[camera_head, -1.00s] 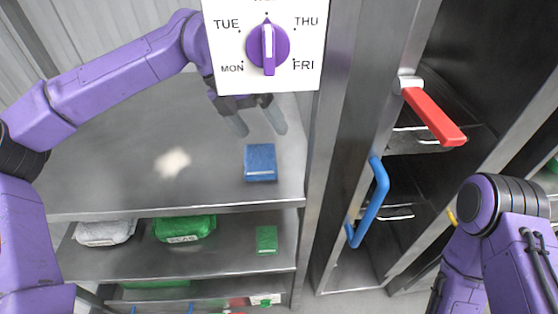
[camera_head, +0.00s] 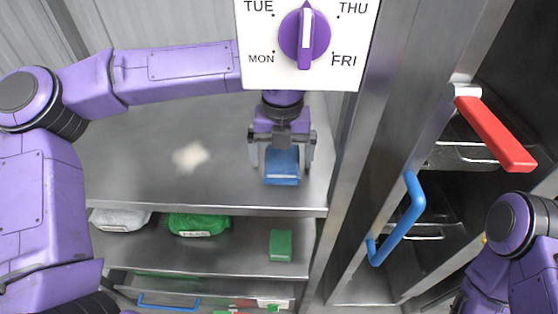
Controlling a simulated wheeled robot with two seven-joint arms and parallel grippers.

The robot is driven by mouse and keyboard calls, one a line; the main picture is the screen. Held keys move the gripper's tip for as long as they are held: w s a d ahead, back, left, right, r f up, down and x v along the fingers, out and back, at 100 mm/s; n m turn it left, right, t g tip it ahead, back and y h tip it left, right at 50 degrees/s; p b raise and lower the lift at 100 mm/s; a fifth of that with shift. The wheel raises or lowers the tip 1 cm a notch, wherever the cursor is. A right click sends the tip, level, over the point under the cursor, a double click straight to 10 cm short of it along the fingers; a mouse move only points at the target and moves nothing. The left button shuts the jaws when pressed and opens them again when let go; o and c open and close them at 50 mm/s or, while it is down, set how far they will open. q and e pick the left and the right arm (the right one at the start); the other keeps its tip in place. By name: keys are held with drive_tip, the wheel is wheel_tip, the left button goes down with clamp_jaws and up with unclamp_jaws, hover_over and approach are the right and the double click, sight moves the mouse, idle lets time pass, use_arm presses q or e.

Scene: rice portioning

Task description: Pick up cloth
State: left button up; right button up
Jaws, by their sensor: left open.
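A folded blue cloth (camera_head: 283,168) lies near the front right of the metal worktop. My left gripper (camera_head: 283,162) is over it, pointing down, with one finger at each side of the cloth. The gripper is open; I cannot tell whether the fingers touch the cloth. The far part of the cloth is partly hidden by the gripper. My right arm shows at the lower right, but its gripper is out of view.
A white day-dial panel (camera_head: 265,74) hides part of my left arm. A pale pile (camera_head: 190,155) lies on the worktop (camera_head: 130,175). Below are a green bag (camera_head: 198,223), a white bag (camera_head: 120,219) and a green block (camera_head: 281,245). Blue (camera_head: 398,226) and red (camera_head: 497,130) handles stick out at right.

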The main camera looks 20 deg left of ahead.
sight(282, 159)
use_arm(q)
drive_tip(key=shift+f, duration=0.15)
drive_tip(key=shift+c, duration=1.2)
drive_tip(key=c, duration=0.8)
wheel_tip(282, 159, up, 18)
drive_tip(key=shift+r+p, duration=0.1)
drive_tip(key=shift+p, duration=0.3)
